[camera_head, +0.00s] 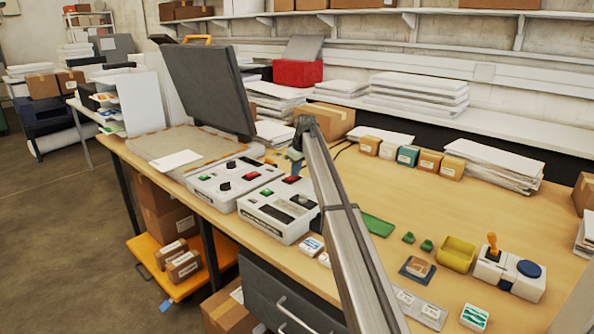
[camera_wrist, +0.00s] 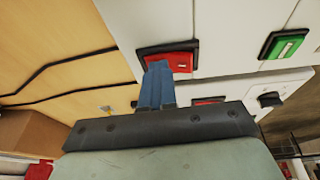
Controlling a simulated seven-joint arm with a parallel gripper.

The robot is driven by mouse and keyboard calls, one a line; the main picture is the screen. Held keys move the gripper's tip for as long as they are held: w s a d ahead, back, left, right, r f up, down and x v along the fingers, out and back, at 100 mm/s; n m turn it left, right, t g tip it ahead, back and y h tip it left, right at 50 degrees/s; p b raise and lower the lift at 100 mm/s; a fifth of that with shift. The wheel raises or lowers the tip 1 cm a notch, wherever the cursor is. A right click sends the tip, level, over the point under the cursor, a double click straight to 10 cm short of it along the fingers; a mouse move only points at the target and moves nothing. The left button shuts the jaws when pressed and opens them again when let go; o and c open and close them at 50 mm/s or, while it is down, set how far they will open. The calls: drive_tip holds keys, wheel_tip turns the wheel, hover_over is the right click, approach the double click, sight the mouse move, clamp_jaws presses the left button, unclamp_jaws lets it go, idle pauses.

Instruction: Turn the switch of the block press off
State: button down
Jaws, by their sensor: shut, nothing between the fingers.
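Two white control boxes stand side by side on the bench, the nearer one (camera_head: 280,217) and the farther one (camera_head: 218,184). I see no label that tells which unit is the block press. The nearer box has a red rocker switch (camera_head: 292,180) and a green one (camera_head: 267,191). My gripper (camera_wrist: 155,88) is shut and empty. In the wrist view its blue fingertips overlap the lower edge of a red switch (camera_wrist: 183,61); whether they touch it is unclear. A green switch (camera_wrist: 284,44) lies to the right there. In the head view my arm partly hides the gripper.
A raised dark press lid (camera_head: 207,88) stands behind the boxes. A white unit with an orange lever and blue knob (camera_head: 510,273), a yellow bin (camera_head: 457,254) and a green tray (camera_head: 378,225) are to the right. Cables run across the bench in the wrist view.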

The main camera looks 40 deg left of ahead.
drive_tip(key=shift+s, duration=0.45)
drive_tip(key=shift+r, duration=0.1)
drive_tip(key=shift+w+r, duration=0.15)
drive_tip(key=shift+r, duration=0.25)
wheel_tip(320, 180, up, 12)
drive_tip(key=w+d, duration=0.2)
drive_tip(key=shift+w+d+r, duration=0.25)
drive_tip(key=shift+w+d, duration=0.1)
drive_tip(key=shift+d, duration=0.05)
